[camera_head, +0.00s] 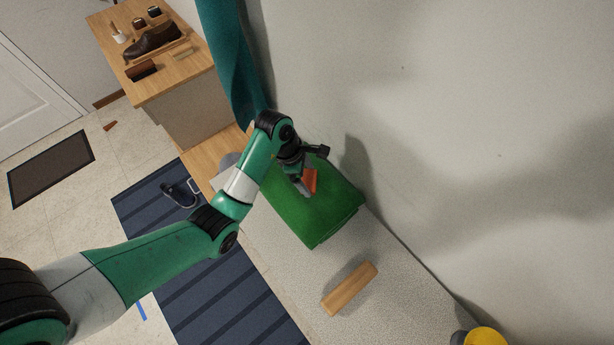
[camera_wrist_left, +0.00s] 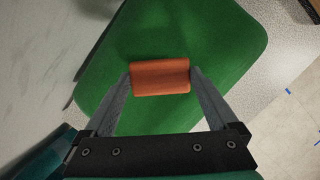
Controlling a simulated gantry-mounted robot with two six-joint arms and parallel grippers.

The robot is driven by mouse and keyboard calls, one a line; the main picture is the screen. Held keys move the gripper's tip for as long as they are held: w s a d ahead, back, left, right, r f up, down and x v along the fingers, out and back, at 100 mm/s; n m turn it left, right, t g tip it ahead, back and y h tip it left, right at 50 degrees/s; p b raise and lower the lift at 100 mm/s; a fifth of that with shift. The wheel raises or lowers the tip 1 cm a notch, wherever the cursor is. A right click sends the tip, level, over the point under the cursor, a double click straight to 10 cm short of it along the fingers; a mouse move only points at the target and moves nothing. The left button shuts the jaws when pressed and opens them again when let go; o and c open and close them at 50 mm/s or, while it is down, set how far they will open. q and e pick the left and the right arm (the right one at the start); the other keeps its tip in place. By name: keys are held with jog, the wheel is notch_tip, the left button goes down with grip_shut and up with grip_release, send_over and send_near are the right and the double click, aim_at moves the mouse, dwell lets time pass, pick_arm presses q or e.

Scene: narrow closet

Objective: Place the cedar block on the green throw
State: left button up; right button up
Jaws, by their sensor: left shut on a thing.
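The cedar block (camera_head: 310,180), a small orange-red block, is between the fingers of my left gripper (camera_head: 306,185). In the left wrist view the block (camera_wrist_left: 160,77) spans the gap between the two fingertips (camera_wrist_left: 161,80), and the gripper is shut on it. The green throw (camera_head: 322,219) lies folded on the light speckled bench top. It also fills the middle of the left wrist view (camera_wrist_left: 205,38), directly behind the block. I cannot tell whether the block touches the throw or hangs just above it. My right gripper is not in view.
A light wooden bar (camera_head: 349,289) lies on the bench in front of the throw. A yellow-topped object (camera_head: 487,337) is at the lower right. A teal hanging cloth (camera_head: 232,60) and the wall (camera_head: 450,120) border the back. A wooden cabinet (camera_head: 185,85) holds a shoe (camera_head: 152,41).

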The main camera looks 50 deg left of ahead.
pick_arm(q)
jog(key=shift+f, duration=0.2)
jog(key=o, duration=1)
jog(key=shift+r, duration=0.1)
